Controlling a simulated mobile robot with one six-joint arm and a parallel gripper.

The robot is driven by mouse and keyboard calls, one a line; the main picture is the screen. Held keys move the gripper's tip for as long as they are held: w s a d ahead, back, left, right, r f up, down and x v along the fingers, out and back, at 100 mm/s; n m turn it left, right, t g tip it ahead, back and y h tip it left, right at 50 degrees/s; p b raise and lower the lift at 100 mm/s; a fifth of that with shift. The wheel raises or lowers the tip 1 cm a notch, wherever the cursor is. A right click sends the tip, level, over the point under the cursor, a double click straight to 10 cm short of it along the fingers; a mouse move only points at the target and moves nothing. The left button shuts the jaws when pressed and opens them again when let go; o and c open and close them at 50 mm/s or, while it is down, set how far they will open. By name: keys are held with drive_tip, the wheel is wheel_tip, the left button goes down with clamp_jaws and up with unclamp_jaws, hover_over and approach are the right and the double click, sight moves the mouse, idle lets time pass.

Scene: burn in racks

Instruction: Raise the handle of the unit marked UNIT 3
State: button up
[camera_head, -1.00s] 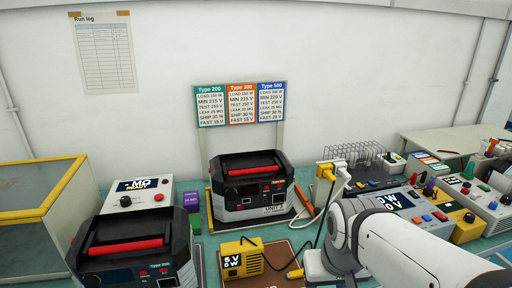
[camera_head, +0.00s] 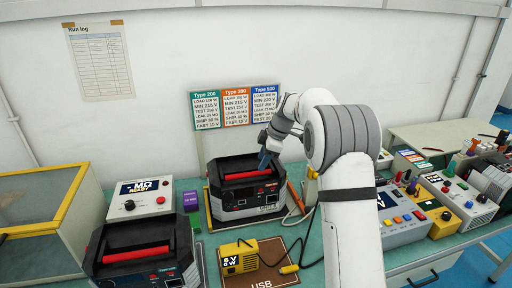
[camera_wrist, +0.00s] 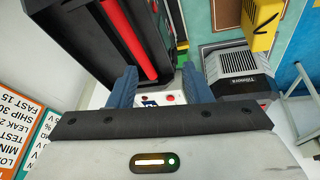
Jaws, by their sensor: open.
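A black and grey power unit (camera_head: 238,200) stands at the back middle of the bench. Its front label looks like UNIT 3, though small. Its red handle (camera_head: 247,175) lies low across the recessed top, and it also shows in the wrist view as a red bar (camera_wrist: 130,38). My gripper (camera_head: 265,160) is over the right rear of this unit, near the right end of the handle. In the wrist view the two blue fingers of my gripper (camera_wrist: 160,86) are apart, with nothing held between them. The red bar lies beyond the fingertips.
A similar unit with a red handle (camera_head: 136,254) stands at the front left. A yellow supply (camera_head: 238,259) with a cable sits in front. A white meter box (camera_head: 140,200) and purple block (camera_head: 191,201) are left. Signs (camera_head: 236,108) stand behind; instruments (camera_head: 403,215) crowd the right.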

sight(249, 173)
drive_tip(key=shift+w+a+f+n+y+p, duration=0.1)
drive_tip(key=shift+w+a+f+n+p, duration=0.6)
drive_tip(key=shift+f, duration=0.85)
drive_tip(key=shift+w+a+f+n+y+p, duration=0.1)
drive_tip(key=shift+w+a+f+n+p, duration=0.35)
drive_tip(key=shift+w+a+f, duration=0.9)
drive_tip(key=shift+w+a+f+n+y+p, duration=0.1)
drive_tip(key=shift+w+a+f+n+p, duration=0.45)
drive_tip(key=shift+f, duration=1.25)
drive_tip(key=shift+w+d, duration=0.15)
drive_tip(key=shift+d, duration=0.05)
clamp_jaws()
drive_tip(key=c, duration=0.6)
unclamp_jaws()
drive_tip(key=shift+c, duration=1.3)
drive_tip(key=shift+w+r, duration=0.1)
drive_tip(key=shift+r, duration=0.8)
drive_tip(key=shift+o, duration=1.1)
